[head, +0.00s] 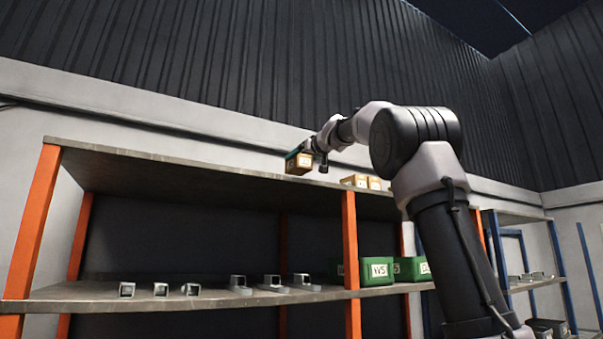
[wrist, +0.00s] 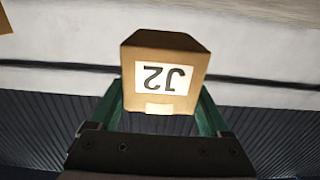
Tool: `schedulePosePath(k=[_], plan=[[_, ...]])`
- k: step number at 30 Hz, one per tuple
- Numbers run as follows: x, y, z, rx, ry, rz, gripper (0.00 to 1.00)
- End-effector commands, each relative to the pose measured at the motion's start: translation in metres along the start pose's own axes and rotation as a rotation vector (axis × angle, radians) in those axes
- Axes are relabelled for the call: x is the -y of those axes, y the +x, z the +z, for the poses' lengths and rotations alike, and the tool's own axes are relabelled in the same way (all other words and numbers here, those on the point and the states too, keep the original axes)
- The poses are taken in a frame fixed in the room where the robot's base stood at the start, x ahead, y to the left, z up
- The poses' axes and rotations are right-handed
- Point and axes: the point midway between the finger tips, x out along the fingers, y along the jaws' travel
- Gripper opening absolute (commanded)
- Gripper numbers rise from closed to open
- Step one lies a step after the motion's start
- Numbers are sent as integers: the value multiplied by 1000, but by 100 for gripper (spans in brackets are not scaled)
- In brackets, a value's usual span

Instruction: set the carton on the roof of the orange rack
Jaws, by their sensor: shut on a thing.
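The carton (head: 299,163) is a small brown box held at the end of my arm, at the level of the roof's front edge in the head view. In the wrist view the carton (wrist: 165,95) shows a white label reading J2, upside down. My gripper (wrist: 162,110) is shut on it, with a green finger on each side. In the head view my gripper (head: 303,155) is small and partly hidden by the carton. The orange rack (head: 36,215) has orange posts and a grey roof (head: 190,163). I cannot tell whether the carton touches the roof.
Other cartons (head: 361,181) sit on the roof to the right of my gripper. Metal brackets (head: 240,284) and green bins (head: 378,270) stand on the shelf below. A blue rack (head: 515,218) stands at the right. The roof's left part shows no objects along its edge.

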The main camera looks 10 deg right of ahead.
Motion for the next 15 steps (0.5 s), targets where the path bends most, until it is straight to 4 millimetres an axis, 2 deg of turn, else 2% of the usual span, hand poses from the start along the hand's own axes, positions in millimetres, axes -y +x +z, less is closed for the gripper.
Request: schedulePosePath(k=[9, 15], plan=[[0, 0, 36, 1, 0, -1, 11], [-1, 0, 42, -1, -2, 3, 11]])
